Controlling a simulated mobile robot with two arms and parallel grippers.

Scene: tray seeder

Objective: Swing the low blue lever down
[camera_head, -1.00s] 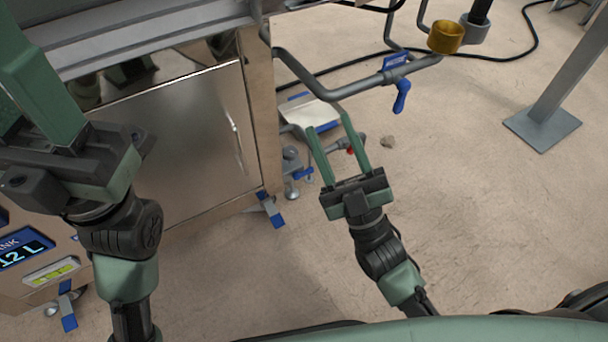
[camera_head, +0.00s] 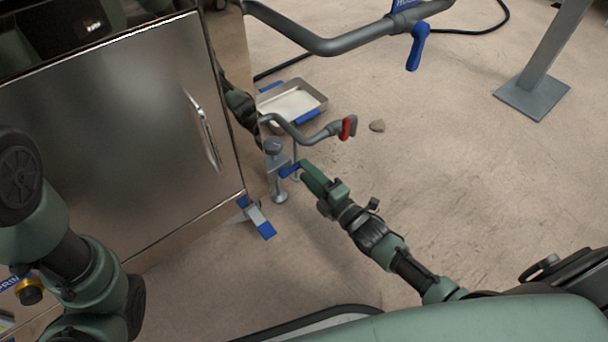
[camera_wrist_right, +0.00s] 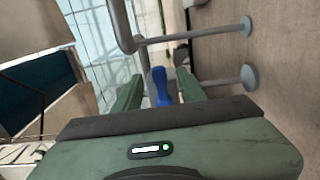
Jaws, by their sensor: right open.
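The low blue lever (camera_head: 289,170) is a short handle beside the grey valve fitting at the foot of the steel cabinet. My right gripper (camera_head: 306,170) reaches it from the right, its fingertips at the lever's near end. In the right wrist view the blue lever (camera_wrist_right: 160,86) stands between the two green fingers, which are open with gaps on both sides. The fingers partly overlap in the head view, and contact cannot be told. My left arm shows at the left edge, but its gripper is out of view.
A grey pipe with another blue lever (camera_head: 417,46) runs above. A lower bent pipe ends at a red handle (camera_head: 347,127). A metal tray (camera_head: 318,98) lies behind it. The steel cabinet (camera_head: 110,120) fills the left, with a blue-tipped foot (camera_head: 265,229).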

